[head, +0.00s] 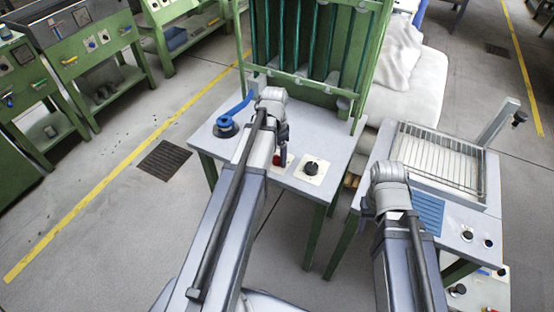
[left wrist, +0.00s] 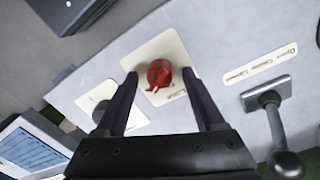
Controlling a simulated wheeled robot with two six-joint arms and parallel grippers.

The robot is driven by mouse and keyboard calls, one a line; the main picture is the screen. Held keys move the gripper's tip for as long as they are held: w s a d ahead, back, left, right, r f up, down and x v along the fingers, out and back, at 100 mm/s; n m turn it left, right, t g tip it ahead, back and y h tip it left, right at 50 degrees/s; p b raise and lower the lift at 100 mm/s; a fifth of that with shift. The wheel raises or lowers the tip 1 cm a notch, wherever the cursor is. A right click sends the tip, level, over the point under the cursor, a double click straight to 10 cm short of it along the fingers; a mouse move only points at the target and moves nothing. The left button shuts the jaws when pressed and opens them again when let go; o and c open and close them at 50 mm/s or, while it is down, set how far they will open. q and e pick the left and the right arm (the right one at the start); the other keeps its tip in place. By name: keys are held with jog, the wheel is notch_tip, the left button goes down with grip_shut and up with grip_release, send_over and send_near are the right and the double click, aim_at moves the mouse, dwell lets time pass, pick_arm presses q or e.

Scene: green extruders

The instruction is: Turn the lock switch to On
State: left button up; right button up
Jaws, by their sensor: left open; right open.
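The lock switch is a red knob (left wrist: 158,74) on a beige plate (left wrist: 170,48) with small lettering beside it. In the head view, a bit of its red (head: 276,160) shows beside my left gripper (head: 283,147), above the grey tabletop. In the left wrist view, my left gripper (left wrist: 160,76) is open, with one dark finger to each side of the red knob in the picture. I cannot tell whether the fingers touch it. The knob's pointer position is hard to read. My right arm is over the right-hand table; its fingers are hidden.
A black knob on a pale plate (head: 311,168) sits right of the switch. A blue handle (head: 235,115) is at the table's left. A lever with a dark ball (left wrist: 287,163) is near the switch. A wire-rack machine (head: 440,160) stands on the right-hand table.

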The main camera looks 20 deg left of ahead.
pick_arm(q)
grip_shut()
dwell(0.6)
